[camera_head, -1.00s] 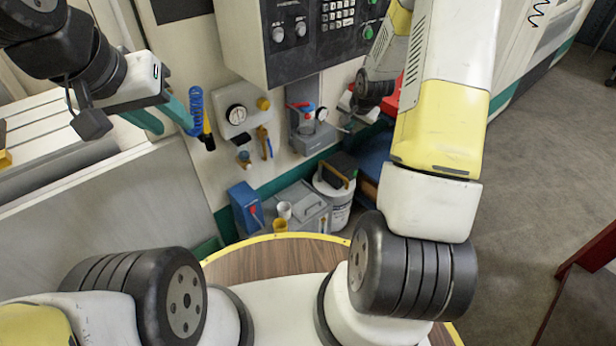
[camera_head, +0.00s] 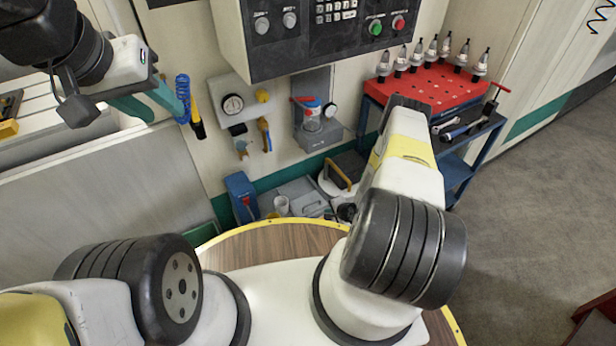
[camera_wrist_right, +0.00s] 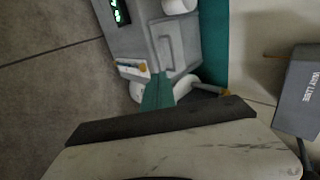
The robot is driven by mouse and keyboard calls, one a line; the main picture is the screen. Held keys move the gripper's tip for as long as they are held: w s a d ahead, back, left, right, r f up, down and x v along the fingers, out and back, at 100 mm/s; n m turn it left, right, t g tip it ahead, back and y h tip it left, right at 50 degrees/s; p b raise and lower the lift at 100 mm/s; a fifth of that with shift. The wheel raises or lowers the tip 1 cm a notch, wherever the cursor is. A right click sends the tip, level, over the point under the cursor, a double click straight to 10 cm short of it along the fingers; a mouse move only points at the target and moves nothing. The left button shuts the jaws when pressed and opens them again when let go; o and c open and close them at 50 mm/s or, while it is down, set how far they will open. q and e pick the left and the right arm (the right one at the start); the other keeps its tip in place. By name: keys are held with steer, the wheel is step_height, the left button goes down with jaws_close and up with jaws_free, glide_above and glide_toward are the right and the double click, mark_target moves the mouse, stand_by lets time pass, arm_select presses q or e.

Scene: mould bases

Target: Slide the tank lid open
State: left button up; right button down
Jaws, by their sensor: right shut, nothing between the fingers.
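The grey tank (camera_head: 300,190) stands low by the wall in the head view, partly hidden by my right arm. In the right wrist view its grey lid (camera_wrist_right: 178,50) shows a raised handle outline. My right gripper (camera_wrist_right: 157,92) is shut and empty, its teal fingertips overlapping the tank's near end in that view; I cannot tell whether they touch. In the head view the right fingers are hidden behind the arm. My left gripper (camera_head: 158,107) has its teal fingers apart, empty, up at the left near the wall, far from the tank.
A red-topped cart (camera_head: 425,88) with tool holders stands farther right.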

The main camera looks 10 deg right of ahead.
steer(key=x, duration=0.4)
steer(key=w+r+x, duration=0.1)
steer(key=x, duration=0.7)
steer(key=shift+w+a, duration=0.4)
steer(key=shift+w, duration=0.15)
steer(key=shift+w, duration=0.1)
